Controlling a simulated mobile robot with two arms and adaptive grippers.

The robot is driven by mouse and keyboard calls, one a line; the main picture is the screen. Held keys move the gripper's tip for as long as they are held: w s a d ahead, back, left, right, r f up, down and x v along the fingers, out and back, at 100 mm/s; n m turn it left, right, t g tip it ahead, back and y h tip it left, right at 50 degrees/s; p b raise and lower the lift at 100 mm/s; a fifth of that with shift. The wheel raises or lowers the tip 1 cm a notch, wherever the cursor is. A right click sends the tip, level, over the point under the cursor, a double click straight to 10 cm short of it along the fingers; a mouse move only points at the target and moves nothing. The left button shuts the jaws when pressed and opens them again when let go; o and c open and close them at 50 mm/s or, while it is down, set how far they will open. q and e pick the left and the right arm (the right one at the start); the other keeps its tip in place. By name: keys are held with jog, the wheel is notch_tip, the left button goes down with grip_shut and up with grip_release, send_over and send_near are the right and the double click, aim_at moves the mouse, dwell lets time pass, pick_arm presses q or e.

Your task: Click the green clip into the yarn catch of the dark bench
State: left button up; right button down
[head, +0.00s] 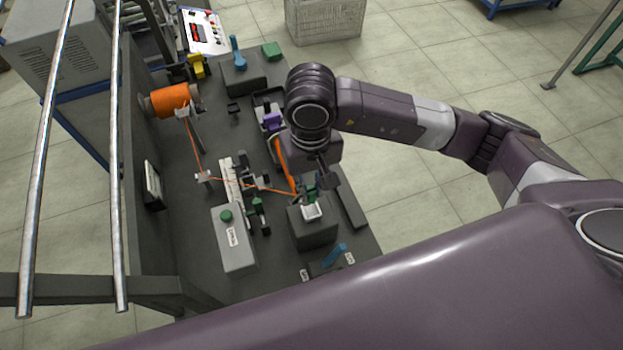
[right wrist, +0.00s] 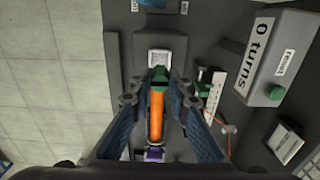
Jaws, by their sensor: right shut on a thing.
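My right gripper (head: 318,187) is low over the front of the dark bench (head: 180,235). In the right wrist view its two fingers (right wrist: 160,84) are shut on the green clip (right wrist: 160,74). The clip also shows in the head view (head: 310,191), partly hidden by the gripper. A white-topped catch (right wrist: 159,55) lies just beyond the clip; in the head view (head: 312,211) it sits on a dark block. I cannot tell whether clip and catch touch. An orange strand (right wrist: 157,112) runs back from the clip. My left gripper is not in view.
An orange yarn spool (head: 172,99) stands at the back left, its thread crossing the bench. A grey box with a green button (head: 233,240) reads "0 turns" in the wrist view. A purple part (head: 271,120) and blue levers (head: 237,52) also stand around.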

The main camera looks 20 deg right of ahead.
notch_tip(320, 180, down, 3)
jog(key=shift+r+b, duration=0.1)
jog(key=shift+b, duration=0.3)
jog(key=shift+r, duration=0.1)
jog(key=shift+b, duration=0.3)
jog(key=shift+s, duration=0.1)
jog(key=shift+f+b, duration=2)
jog(key=shift+b, duration=0.75)
jog(key=c, duration=1.7)
grip_release()
jog(key=shift+c, duration=0.2)
